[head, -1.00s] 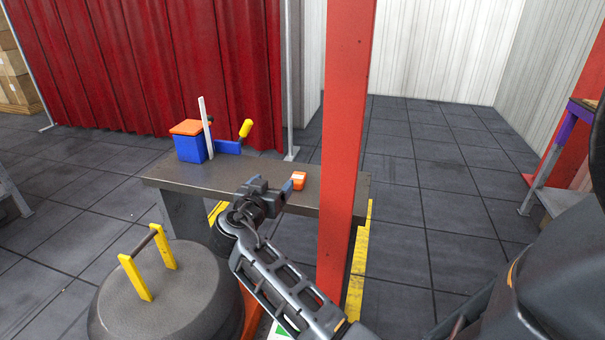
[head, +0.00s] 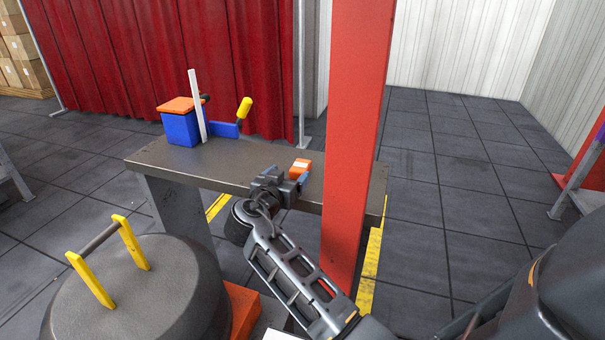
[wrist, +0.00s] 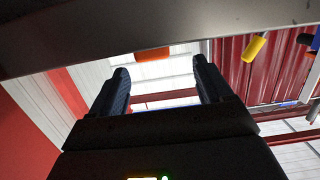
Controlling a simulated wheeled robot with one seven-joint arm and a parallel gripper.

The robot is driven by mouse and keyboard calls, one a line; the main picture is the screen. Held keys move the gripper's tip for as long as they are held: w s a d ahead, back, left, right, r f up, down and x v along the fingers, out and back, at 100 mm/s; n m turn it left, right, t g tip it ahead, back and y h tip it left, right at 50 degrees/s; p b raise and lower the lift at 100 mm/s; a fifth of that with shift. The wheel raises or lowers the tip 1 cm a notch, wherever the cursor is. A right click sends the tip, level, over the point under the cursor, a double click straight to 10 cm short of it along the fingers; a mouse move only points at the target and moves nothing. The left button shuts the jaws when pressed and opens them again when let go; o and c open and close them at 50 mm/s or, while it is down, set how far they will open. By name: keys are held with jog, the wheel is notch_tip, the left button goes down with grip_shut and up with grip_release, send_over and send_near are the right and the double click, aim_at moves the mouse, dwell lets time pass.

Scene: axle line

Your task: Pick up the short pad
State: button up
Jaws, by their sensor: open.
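A small orange block with a pale mark (head: 300,166), which looks like the short pad, lies on the grey bench near its front edge, left of the red post. My gripper (head: 299,181) is open at that front edge, just on the near side of the block. In the wrist view, which looks upside down, my gripper's two dark fingers (wrist: 161,68) stand apart with nothing between them. The orange block (wrist: 152,54) shows beyond the fingertips, against the bench edge. Its lower part is hidden there.
The bench (head: 225,168) also carries a blue box with an orange lid (head: 181,125), a white upright strip (head: 197,105) and a yellow-handled tool (head: 244,108). A red post (head: 355,130) stands close right of my gripper. A dark drum with yellow handle brackets (head: 140,290) stands front left.

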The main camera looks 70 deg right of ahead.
aim_at(297, 170)
jog(key=d, duration=0.2)
jog(key=shift+d+f, duration=0.15)
jog(key=shift+d, duration=0.15)
jog(key=d, duration=0.2)
jog(key=d+f+p, duration=0.1)
jog(key=d, duration=0.2)
jog(key=shift+s+p, duration=0.1)
jog(key=shift+p, duration=0.2)
